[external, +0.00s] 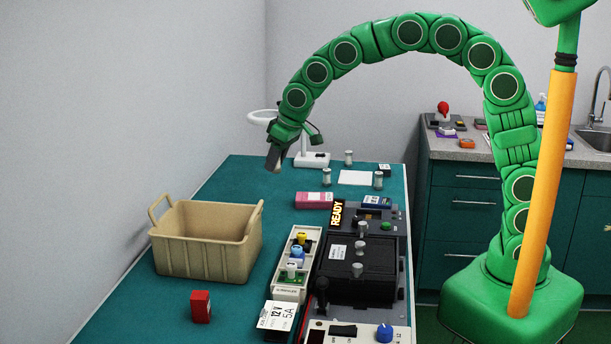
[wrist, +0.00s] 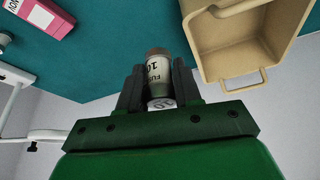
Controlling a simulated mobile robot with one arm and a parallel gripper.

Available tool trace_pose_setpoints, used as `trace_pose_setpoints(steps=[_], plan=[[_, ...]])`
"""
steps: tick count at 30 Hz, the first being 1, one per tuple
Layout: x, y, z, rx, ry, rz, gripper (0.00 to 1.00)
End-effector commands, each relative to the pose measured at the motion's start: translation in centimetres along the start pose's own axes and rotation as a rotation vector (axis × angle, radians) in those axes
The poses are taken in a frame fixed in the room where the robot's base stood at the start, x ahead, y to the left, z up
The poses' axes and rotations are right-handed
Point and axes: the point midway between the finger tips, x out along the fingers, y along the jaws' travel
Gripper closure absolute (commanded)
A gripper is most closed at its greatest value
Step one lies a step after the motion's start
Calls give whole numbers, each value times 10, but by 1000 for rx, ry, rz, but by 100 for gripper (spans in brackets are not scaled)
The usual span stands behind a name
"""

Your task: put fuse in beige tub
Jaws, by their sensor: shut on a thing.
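The beige tub (external: 203,252) stands on the left part of the green bench top, with a handle at each end, and looks empty in the wrist view (wrist: 240,76). My gripper (external: 273,157) is in the air behind and above the tub, a little to its right. In the wrist view my gripper (wrist: 158,84) is shut on a fuse (wrist: 158,70), a pale cylinder with a brownish end and dark print reading partly "FU" and "10". The tub lies to the right of the held fuse there, apart from it. In the external view the fuse is small and partly hidden.
A black device with a READY display (external: 362,265) and a white strip of coloured parts (external: 292,265) are right of the tub. A red block (external: 201,306) is in front. A pink box (external: 313,199), white ring stand (external: 312,159) and upright cylinders (external: 326,178) stand farther back.

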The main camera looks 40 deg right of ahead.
Motion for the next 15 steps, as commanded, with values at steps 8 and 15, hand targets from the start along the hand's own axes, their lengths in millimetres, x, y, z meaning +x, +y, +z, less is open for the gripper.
trace_pose_setpoints(steps=[8, 15], plan=[[15, -24, -44, 60, 1, 26, 100], [29, -52, -73, 103, -1, 44, 100]])
